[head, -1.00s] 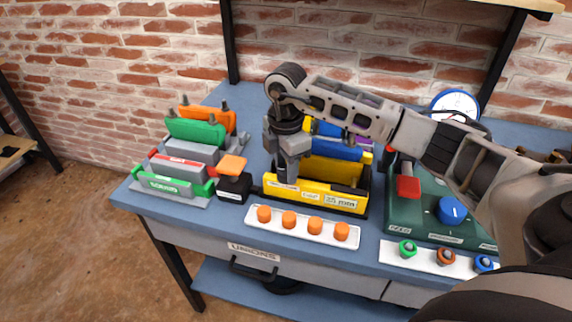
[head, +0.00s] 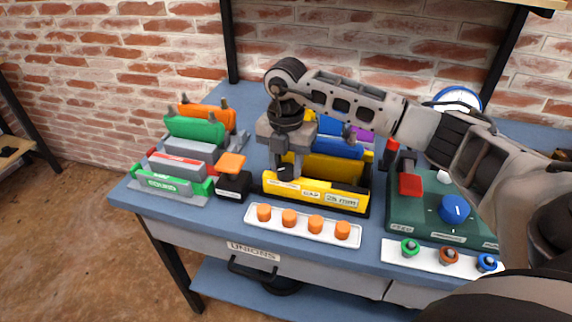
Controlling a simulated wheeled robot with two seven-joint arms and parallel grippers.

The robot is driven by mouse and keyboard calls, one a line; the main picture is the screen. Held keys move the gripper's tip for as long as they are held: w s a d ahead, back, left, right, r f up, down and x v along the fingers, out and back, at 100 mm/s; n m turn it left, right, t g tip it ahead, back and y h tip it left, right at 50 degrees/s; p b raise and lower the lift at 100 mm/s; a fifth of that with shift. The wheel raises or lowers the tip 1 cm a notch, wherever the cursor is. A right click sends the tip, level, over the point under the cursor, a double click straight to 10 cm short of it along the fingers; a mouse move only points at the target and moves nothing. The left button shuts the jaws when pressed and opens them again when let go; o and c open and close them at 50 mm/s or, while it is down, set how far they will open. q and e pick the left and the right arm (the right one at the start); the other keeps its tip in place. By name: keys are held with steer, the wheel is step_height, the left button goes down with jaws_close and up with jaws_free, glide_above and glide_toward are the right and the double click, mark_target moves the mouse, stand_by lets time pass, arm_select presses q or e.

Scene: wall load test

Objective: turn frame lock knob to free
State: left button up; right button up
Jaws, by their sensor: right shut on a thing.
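My right gripper (head: 287,163) points down over the left end of the yellow frame (head: 316,198). It is shut on a small dark knob (head: 286,172), which shows partly below the fingers and looks like the frame lock knob. The fingers and wrist hide the rest of the knob and any marks around it, so I cannot tell its setting. The yellow frame carries white labels, one reading "25 mm", and stands on the blue bench top. My left gripper is not in view.
A black block with an orange top (head: 232,165) stands close left of the frame. A white strip with several orange caps (head: 300,226) lies in front. A green panel with a blue knob (head: 455,209) stands right. Green and grey fixtures (head: 180,175) fill the left end.

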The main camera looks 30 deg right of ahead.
mark_target(286, 168)
steer(key=n+b, duration=0.1)
steer(key=n, duration=0.4)
steer(key=shift+r+n+b, duration=0.1)
steer(key=shift+n+b, duration=0.55)
steer(key=shift+n, duration=1.85)
steer(key=o, duration=1)
step_height(286, 168, up, 16)
steer(key=shift+f, duration=0.1)
